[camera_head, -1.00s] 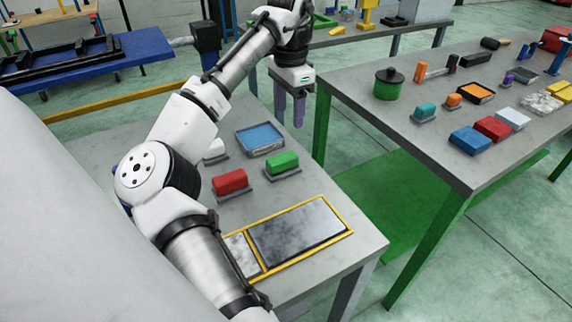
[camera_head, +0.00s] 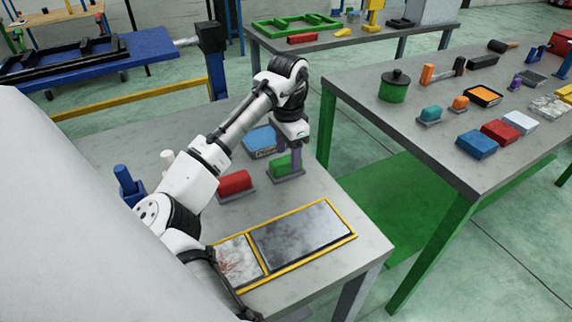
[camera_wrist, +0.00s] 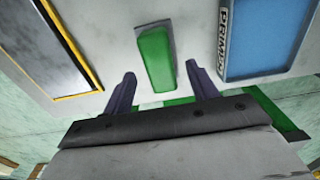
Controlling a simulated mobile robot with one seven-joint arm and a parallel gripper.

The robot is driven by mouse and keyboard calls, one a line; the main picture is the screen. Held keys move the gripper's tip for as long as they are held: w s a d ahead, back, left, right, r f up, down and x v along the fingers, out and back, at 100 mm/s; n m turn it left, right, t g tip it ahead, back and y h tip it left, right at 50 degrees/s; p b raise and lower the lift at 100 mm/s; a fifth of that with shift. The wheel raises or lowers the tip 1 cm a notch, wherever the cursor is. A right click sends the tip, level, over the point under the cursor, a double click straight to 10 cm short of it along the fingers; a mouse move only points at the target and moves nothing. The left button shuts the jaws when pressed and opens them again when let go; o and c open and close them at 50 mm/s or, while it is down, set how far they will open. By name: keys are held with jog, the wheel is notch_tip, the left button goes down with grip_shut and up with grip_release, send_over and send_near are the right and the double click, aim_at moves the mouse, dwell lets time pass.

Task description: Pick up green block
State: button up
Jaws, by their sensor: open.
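The green block (camera_head: 280,167) sits on a grey base plate on the near grey table, right of the red block (camera_head: 234,183). My gripper (camera_head: 293,161) is low over the table at the green block's right end and hides part of it in the head view. In the wrist view the green block (camera_wrist: 155,62) lies just ahead of my gripper (camera_wrist: 163,82), roughly between the lines of its two spread purple-grey fingers. The fingers are open and hold nothing. I cannot tell whether they overlap the block in height.
A blue tray marked "PRIMER" (camera_wrist: 262,40) lies close right of the block in the wrist view. A yellow-framed panel (camera_head: 303,236) lies at the table's front. A blue item (camera_head: 128,184) stands at left. Another table (camera_head: 440,150) with several blocks stands to the right.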

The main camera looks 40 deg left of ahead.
aim_at(286, 159)
jog(key=shift+s+a+f, duration=0.1)
jog(key=shift+s+f, duration=0.1)
jog(key=shift+f, duration=1.3)
jog(key=shift+c, duration=0.5)
jog(key=c, duration=1)
jog(key=shift+c, duration=0.2)
jog(key=shift+r, duration=0.15)
notch_tip(286, 159, up, 20)
